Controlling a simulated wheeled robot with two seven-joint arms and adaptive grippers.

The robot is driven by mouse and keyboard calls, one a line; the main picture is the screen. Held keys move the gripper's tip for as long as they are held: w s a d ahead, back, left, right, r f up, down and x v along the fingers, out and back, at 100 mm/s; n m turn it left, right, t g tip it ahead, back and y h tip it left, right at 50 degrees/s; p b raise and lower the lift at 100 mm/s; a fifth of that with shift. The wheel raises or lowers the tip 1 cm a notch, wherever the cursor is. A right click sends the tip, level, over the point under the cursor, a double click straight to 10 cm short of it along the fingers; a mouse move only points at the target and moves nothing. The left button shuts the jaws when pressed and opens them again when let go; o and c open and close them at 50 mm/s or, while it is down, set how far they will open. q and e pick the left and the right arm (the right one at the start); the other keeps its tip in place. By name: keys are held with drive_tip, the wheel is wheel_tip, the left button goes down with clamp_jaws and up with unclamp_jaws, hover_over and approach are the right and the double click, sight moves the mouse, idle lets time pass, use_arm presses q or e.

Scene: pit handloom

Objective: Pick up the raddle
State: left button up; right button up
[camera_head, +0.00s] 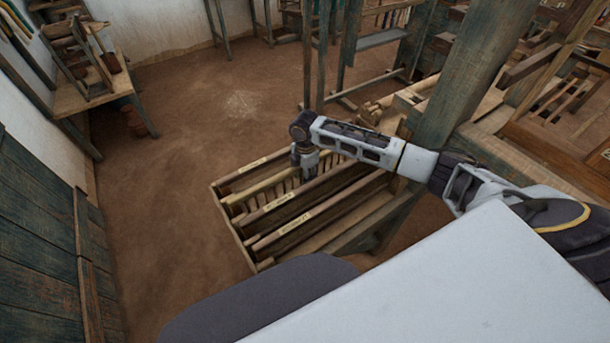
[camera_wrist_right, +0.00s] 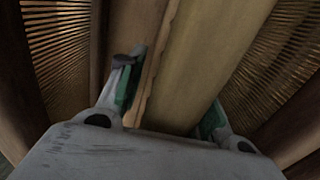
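My right gripper (camera_head: 308,174) points down into a slatted wooden rack (camera_head: 249,258) in the head view. In the right wrist view its two fingers (camera_wrist_right: 170,105) are spread wide, with green inner pads. A long pale wooden bar (camera_wrist_right: 205,60) runs between them, with a narrow, wavy-edged strip along its left side. I cannot tell for sure whether this bar is the raddle, or whether the fingers touch it. In the head view, a toothed wooden piece (camera_head: 284,188) lies in the rack beside the gripper. My left gripper is out of view.
Fine-toothed combs (camera_wrist_right: 65,55) flank the bar in the wrist view. The rack's long compartments carry small paper labels. A loom post (camera_head: 470,75) stands close by my right arm. A bench (camera_head: 98,91) stands back left. The earth floor (camera_head: 165,200) left of the rack is clear.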

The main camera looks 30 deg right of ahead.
idle(0.4)
clamp_jaws()
